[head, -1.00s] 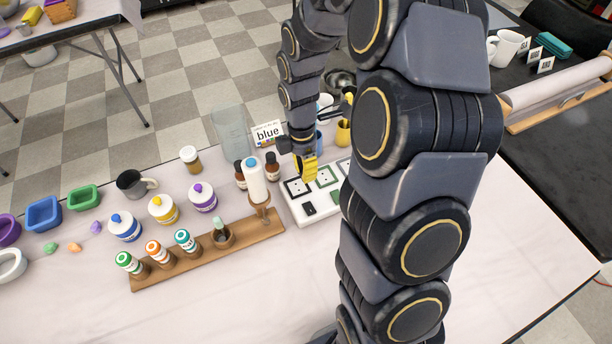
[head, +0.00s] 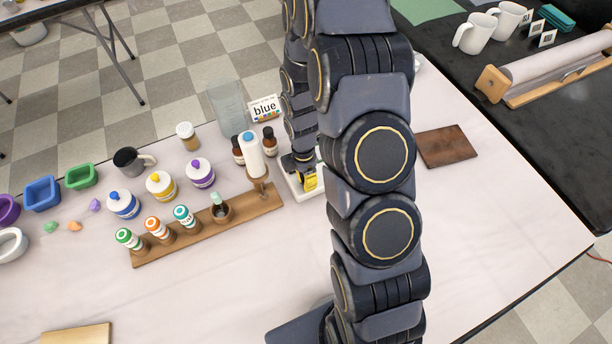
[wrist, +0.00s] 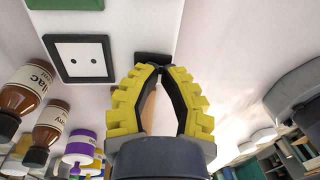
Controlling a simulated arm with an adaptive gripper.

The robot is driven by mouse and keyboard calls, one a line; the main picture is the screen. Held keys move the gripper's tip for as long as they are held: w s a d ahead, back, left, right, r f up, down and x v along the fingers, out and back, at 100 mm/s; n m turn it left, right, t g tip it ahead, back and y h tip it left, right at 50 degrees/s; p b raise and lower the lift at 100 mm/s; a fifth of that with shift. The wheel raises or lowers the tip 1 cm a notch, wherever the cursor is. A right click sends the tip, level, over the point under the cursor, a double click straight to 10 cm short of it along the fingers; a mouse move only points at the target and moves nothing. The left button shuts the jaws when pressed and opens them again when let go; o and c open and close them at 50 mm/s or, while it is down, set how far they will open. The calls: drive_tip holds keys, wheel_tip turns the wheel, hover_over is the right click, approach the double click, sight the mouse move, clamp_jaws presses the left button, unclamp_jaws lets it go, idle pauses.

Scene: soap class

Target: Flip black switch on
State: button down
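The white switch panel (head: 292,189) lies on the table, mostly hidden behind my arm in the head view. In the wrist view the panel (wrist: 118,14) shows a black-framed socket (wrist: 82,57) and part of a green-framed one (wrist: 65,3). The black switch (wrist: 152,58) is at the panel's edge, just beyond my fingertips and partly covered by them. My gripper (wrist: 161,68) has yellow ribbed fingers with the tips together, holding nothing. In the head view my gripper (head: 309,184) is over the panel's near part. I cannot tell whether the tips touch the switch.
A wooden rack (head: 215,231) with several small bottles stands left of the panel. Brown bottles (head: 270,141), a glass jar (head: 228,108) and a "blue" sign (head: 265,109) stand behind. A brown board (head: 445,146) lies right.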

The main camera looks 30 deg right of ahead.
drive_tip(key=shift+s+f, duration=0.2)
drive_tip(key=shift+f, duration=0.3)
drive_tip(key=shift+s, duration=0.1)
drive_tip(key=shift+s+a+f, duration=0.1)
drive_tip(key=shift+s+f, duration=0.1)
drive_tip(key=shift+s, duration=0.25)
idle(0.7)
drive_tip(key=shift+w+r, duration=0.15)
drive_tip(key=shift+w, duration=1.1)
drive_tip(key=shift+w+r, duration=0.1)
